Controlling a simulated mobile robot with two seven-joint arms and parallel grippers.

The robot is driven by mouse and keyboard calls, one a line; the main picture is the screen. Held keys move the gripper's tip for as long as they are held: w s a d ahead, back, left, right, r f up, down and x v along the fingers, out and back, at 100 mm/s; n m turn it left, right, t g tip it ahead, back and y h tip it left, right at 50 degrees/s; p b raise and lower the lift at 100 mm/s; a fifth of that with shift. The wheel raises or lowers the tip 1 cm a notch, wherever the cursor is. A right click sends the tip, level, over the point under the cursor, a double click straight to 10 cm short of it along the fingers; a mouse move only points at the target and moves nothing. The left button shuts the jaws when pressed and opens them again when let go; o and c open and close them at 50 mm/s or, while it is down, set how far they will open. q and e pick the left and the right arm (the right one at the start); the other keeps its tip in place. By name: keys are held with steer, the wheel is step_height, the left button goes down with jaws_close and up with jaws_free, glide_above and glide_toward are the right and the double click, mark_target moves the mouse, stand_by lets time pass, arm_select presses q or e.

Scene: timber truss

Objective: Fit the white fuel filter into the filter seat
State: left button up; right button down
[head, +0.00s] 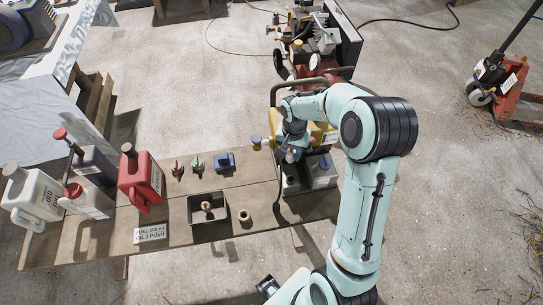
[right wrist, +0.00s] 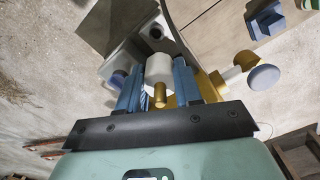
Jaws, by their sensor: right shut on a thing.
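My right gripper (right wrist: 158,82) is shut on the white fuel filter (right wrist: 158,67), a short white cylinder with a brass-coloured stub (right wrist: 160,95), held between the blue fingers. In the head view, my right gripper (head: 289,155) is over the small yellow-tanked machine (head: 318,132) at the table's right end. The filter cannot be made out there. My left gripper is not clearly in view.
A blue cap (right wrist: 263,78) sticks out beside the yellow part. The wooden table (head: 110,235) holds a red can (head: 140,180), white jugs (head: 35,195), a dark tray (head: 193,216), a ring (head: 245,216) and a sign (head: 150,234). A red machine (head: 312,60) stands behind.

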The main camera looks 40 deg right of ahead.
steer(key=shift+s+d+r, duration=0.15)
steer(key=shift+s+d, duration=0.05)
steer(key=shift+d, duration=0.3)
arm_select(q)
steer(key=shift+w+r, duration=0.1)
steer(key=shift+r, duration=0.15)
steer(key=shift+f, duration=0.15)
steer(key=s+f+b, duration=0.3)
steer(key=f+b, duration=0.5)
steer(key=shift+f, duration=0.25)
arm_select(e)
steer(key=shift+f, duration=5.95)
arm_select(q)
steer(key=shift+s+f, duration=0.1)
arm_select(e)
steer(key=shift+f, duration=0.2)
